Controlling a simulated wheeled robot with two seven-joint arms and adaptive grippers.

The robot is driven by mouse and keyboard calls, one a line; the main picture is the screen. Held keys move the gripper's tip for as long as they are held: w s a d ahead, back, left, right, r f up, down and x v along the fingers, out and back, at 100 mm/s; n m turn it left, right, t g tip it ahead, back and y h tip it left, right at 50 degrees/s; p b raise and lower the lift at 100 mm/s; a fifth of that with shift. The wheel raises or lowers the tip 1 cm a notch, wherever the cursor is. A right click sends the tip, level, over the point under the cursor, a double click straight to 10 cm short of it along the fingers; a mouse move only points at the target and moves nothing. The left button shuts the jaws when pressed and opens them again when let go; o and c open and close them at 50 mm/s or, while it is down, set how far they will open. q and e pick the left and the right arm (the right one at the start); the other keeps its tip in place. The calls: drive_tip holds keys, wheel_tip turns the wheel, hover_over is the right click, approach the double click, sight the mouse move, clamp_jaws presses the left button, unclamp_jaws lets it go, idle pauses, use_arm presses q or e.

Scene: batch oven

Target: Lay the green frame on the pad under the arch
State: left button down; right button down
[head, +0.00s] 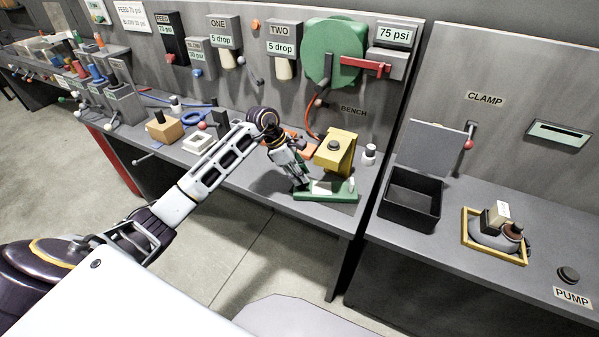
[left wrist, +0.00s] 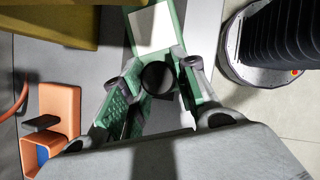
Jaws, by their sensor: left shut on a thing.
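The green frame (head: 312,196) is a flat green piece with a pale inner area, low over the bench in front of the yellow arch (head: 335,150). It also shows in the left wrist view (left wrist: 180,22), running away from my fingers. My left gripper (head: 301,182) is shut on the frame's near end, with a dark round part (left wrist: 158,77) between the fingertips. The yellow arch shows at the top left of the left wrist view (left wrist: 48,30). I cannot tell whether the frame touches the bench. The pad under the arch cannot be made out. My right gripper is not in view.
An orange holder (left wrist: 55,115) stands beside the left gripper. A small white-topped knob (head: 369,154) is right of the arch. A black open bin (head: 411,198) and a yellow tray (head: 468,240) are on the right bench. The bench's front edge is close to the frame.

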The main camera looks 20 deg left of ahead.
use_arm(q)
drive_tip(key=shift+f, duration=0.1)
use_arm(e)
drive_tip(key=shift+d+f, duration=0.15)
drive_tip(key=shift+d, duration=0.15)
use_arm(q)
drive_tip(key=c, duration=1.1)
unclamp_jaws()
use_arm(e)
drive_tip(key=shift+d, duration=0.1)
use_arm(q)
drive_tip(key=shift+a+r, duration=0.25)
drive_tip(key=shift+r, duration=0.25)
drive_tip(key=b+v, duration=0.2)
drive_tip(key=v, duration=0.9)
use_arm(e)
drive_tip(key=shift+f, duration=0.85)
use_arm(q)
drive_tip(key=shift+s, duration=0.1)
